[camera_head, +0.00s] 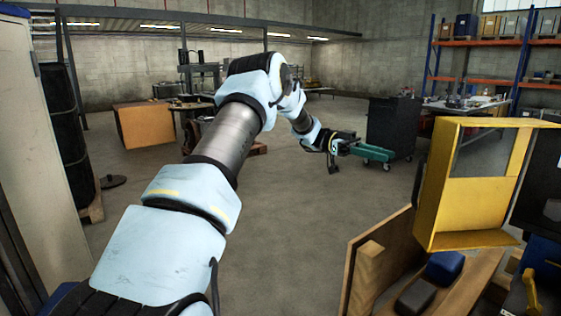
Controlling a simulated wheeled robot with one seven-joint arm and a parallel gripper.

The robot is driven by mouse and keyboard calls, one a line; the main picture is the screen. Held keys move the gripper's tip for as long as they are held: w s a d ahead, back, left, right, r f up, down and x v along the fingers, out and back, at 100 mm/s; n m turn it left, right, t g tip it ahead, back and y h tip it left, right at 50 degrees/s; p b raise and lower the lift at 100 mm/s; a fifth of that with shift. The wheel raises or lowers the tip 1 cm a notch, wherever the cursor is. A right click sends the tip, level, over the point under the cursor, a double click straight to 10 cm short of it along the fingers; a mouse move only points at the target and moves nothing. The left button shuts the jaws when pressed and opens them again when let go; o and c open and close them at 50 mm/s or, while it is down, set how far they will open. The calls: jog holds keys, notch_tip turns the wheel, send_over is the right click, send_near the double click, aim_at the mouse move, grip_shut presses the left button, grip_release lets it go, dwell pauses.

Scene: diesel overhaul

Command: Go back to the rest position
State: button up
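My arm reaches from the lower left up to the middle of the view, then bends down to the right. My gripper (376,153), with green fingers, is at its end and points right. It is in mid-air over the open floor, in front of a dark cabinet. The fingers are small and seen nearly side-on, so I cannot tell whether they are apart. I see no object held in them.
A yellow frame (440,190) stands at the right, above a wooden crate (376,262) holding a blue block (445,266) and a dark block (415,297). A dark cabinet (392,125) stands behind the gripper. A black drum (66,130) is at left. The middle floor is clear.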

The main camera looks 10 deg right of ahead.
jog(key=w+a+r+n+t+h, duration=0.1)
jog(key=w+r+n+t+h, duration=0.15)
jog(key=w+n+t, duration=0.5)
jog(key=w+a+r+n+t+h, duration=0.25)
jog(key=w+n+t, duration=0.25)
jog(key=w+t, duration=0.5)
jog(key=a+f+n+t+y, duration=0.3)
jog(key=a+n+t+y, duration=0.1)
jog(key=a, duration=0.4)
jog(key=a+f+n+t+y, duration=0.3)
jog(key=a+n+y, duration=0.1)
jog(key=a, duration=0.4)
jog(key=s+a+f+n+g+y, duration=0.2)
jog(key=s+a+f+n+y, duration=0.35)
jog(key=s+a, duration=0.6)
jog(key=s+a+f+n+g+y, duration=0.1)
jog(key=s+a+f+g, duration=0.2)
jog(key=s, duration=0.5)
jog(key=s+a+f+n+g, duration=0.1)
jog(key=s+a+f+g, duration=0.2)
jog(key=s, duration=0.6)
jog(key=shift+s+a+y, duration=0.3)
jog(key=shift+a+y, duration=0.05)
jog(key=shift+a, duration=0.65)
